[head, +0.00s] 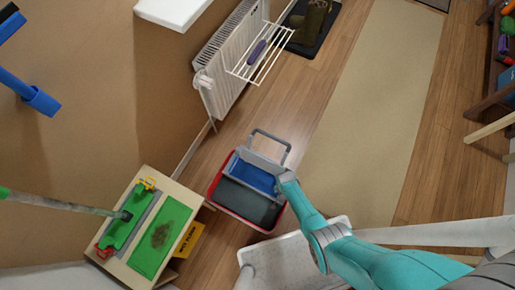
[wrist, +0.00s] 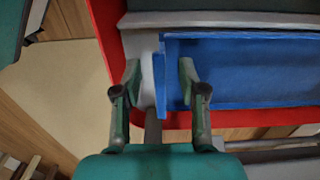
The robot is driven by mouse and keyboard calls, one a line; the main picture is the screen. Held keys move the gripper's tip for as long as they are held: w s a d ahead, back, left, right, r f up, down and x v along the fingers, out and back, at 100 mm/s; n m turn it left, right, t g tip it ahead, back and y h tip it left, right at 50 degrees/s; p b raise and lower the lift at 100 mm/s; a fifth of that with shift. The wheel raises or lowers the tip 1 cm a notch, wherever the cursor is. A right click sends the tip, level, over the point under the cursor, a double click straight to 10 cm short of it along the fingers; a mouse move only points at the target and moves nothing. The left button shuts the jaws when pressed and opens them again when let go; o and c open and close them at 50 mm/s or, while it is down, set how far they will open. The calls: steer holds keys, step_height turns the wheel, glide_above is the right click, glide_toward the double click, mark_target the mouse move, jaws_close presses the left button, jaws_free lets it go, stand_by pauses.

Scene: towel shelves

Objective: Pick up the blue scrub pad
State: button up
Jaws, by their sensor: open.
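My gripper (wrist: 160,70) is open, with one fingertip on each side of a thin blue strip (wrist: 159,84) in the wrist view. The strip looks like a narrow blue pad seen edge-on, but I cannot tell it surely from the edge of the larger blue surface (wrist: 245,75) to its right. Both fingers look apart from the strip on the left; the right finger overlaps the blue surface in the picture. In the head view my gripper (head: 288,178) is at the right side of a grey bucket with a blue inside (head: 255,178). No separate scrub pad shows clearly there.
The bucket stands in a red-rimmed container (head: 222,178) with a raised grey handle (head: 270,136). A low cabinet with green mats (head: 165,238) stands to the left. A radiator (head: 228,58) with a white drying rack (head: 262,52) is behind. A beige rug (head: 372,110) lies clear at right.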

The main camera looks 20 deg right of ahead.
steer(key=shift+f, duration=0.15)
jaws_close()
steer(key=shift+w+r, duration=0.1)
steer(key=shift+r, duration=0.15)
